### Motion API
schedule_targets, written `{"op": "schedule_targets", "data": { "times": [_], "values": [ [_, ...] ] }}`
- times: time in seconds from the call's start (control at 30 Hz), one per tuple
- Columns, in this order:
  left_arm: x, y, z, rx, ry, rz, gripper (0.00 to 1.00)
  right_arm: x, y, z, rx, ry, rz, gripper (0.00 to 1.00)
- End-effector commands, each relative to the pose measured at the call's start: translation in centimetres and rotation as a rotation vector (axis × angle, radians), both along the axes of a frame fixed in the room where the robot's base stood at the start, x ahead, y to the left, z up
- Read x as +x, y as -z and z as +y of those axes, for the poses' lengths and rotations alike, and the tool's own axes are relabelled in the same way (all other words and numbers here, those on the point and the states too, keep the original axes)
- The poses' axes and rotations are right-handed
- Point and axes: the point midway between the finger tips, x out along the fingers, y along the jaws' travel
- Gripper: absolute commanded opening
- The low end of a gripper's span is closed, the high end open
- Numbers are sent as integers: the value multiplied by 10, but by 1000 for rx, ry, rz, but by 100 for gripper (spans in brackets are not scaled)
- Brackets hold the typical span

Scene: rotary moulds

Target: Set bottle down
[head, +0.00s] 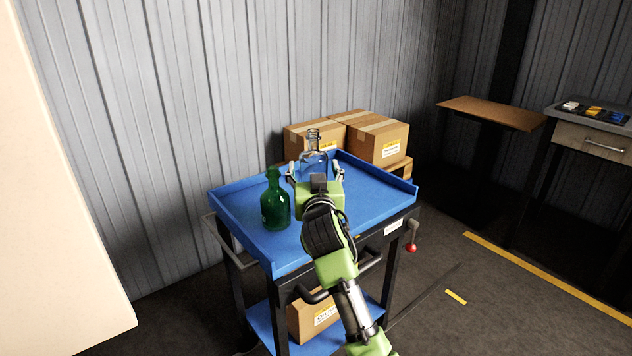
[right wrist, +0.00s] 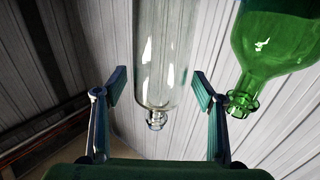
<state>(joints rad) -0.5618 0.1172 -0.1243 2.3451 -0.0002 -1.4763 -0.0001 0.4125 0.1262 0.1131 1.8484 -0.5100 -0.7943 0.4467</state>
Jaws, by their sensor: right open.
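A clear glass bottle (head: 313,157) stands upright on the blue top of the cart (head: 350,213), toward its back edge. My right gripper (head: 316,173) is open, with its fingers spread on either side of the clear bottle; its base is hidden behind the gripper. In the right wrist view, the clear bottle (right wrist: 164,60) appears upside down between the open fingers (right wrist: 160,90), with gaps at both sides. A green bottle (head: 275,203) stands upright on the cart to the left of the gripper. It also shows in the right wrist view (right wrist: 275,45). My left gripper is not in view.
Cardboard boxes (head: 378,140) stand behind the cart by the corrugated wall. Another box (head: 312,316) sits on the lower shelf. The cart top has a raised rim and free room at its right. A brown bench (head: 492,112) and a drawer table (head: 590,140) stand at the right.

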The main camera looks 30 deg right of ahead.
Motion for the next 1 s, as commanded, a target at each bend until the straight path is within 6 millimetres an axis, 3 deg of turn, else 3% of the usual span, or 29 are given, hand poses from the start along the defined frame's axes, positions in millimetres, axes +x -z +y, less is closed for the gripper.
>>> {"op": "schedule_targets", "data": {
  "times": [0.3,0.5,1.0],
  "values": [
    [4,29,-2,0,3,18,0,-60,0,34,2,-2,0,64],
    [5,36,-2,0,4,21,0,-85,0,48,2,-1,-1,64],
    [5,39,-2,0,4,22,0,-92,0,51,0,0,-1,64]
  ]
}}
